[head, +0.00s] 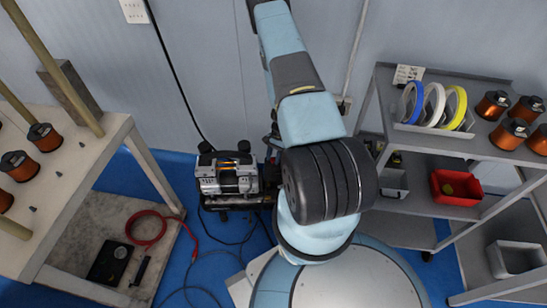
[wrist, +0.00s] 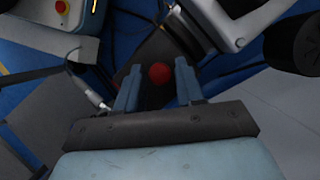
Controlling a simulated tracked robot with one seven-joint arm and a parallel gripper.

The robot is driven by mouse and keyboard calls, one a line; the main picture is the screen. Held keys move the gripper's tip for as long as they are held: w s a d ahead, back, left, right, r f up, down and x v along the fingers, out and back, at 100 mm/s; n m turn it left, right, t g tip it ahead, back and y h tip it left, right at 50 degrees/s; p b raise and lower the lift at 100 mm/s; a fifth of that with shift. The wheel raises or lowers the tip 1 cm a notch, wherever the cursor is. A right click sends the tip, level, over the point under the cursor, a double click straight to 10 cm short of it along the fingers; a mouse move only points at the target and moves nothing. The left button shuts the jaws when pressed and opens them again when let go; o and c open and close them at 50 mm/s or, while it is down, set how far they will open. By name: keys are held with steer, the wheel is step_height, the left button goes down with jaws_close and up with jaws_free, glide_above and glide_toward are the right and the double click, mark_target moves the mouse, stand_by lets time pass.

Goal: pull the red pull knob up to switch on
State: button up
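The red pull knob (wrist: 159,73) is a small round red ball in the wrist view. It shows in the gap between the two fingers of my gripper (wrist: 158,70), in front of a dark surface. The fingers are apart, with a visible gap on each side of the knob. I cannot tell whether the knob is level with the fingertips or beyond them. In the head view the knob and my gripper do not show; my arm covers the middle of the picture.
A compressor (head: 226,172) stands on the blue floor left of my arm. A workbench (head: 75,190) with orange coils is at left. A grey shelf (head: 445,145) with coloured rings, coils and a red bin (head: 457,188) is at right. A red hose (head: 147,226) lies at lower left.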

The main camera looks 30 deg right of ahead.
jaws_close()
stand_by(0.3)
steer(key=shift+r, duration=0.65)
steer(key=shift+o, duration=1.5)
jaws_free()
steer(key=v, duration=1.3)
steer(key=shift+r, duration=0.35)
steer(key=shift+w+d, duration=0.1)
steer(key=shift+w, duration=0.05)
